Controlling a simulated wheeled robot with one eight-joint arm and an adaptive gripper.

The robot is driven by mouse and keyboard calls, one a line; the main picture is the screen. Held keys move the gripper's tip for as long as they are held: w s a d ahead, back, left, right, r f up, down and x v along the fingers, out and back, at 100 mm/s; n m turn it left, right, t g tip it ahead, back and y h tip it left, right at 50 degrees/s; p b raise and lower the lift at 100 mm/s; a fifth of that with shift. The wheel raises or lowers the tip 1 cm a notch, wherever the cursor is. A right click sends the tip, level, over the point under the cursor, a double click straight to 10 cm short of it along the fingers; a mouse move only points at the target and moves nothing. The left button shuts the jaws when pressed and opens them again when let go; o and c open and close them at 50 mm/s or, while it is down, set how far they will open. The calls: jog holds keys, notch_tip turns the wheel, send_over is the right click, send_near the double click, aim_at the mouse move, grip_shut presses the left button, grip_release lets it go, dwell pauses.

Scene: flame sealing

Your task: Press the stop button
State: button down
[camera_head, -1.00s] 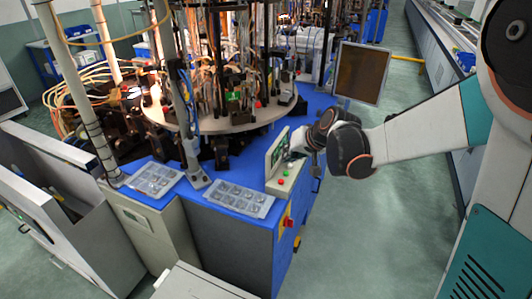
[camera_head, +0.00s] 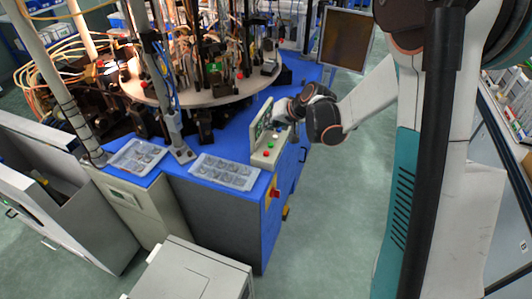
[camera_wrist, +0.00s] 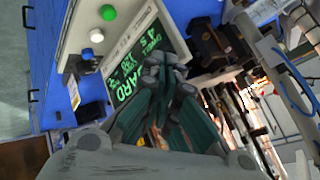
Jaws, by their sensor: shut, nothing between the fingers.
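A pale control box (camera_head: 259,158) stands on the corner of the blue machine top, with an upright screen (camera_head: 261,121). In the wrist view the screen (camera_wrist: 136,62) shows green text. My wrist partly hides the box's far end.
A red knob on a yellow plate (camera_head: 274,192) is on the cabinet side below the box. Two trays of parts (camera_head: 225,172) (camera_head: 137,155) lie on the blue top. A round table (camera_head: 205,92) with tubes and wires stands behind. The floor right of the cabinet is open.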

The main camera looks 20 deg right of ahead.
aim_at(268, 152)
jog(key=shift+f+b, duration=3)
jog(key=shift+f, duration=1.35)
jog(key=shift+f, duration=0.1)
jog(key=shift+f+b, duration=0.3)
jog(key=shift+b, duration=0.1)
jog(key=shift+f+b, duration=0.45)
jog(key=shift+f, duration=0.05)
jog(key=shift+r, duration=0.15)
jog(key=shift+r+p, duration=0.6)
jog(key=shift+r, duration=0.2)
jog(key=shift+r+p, duration=1.65)
jog(key=shift+r, duration=0.85)
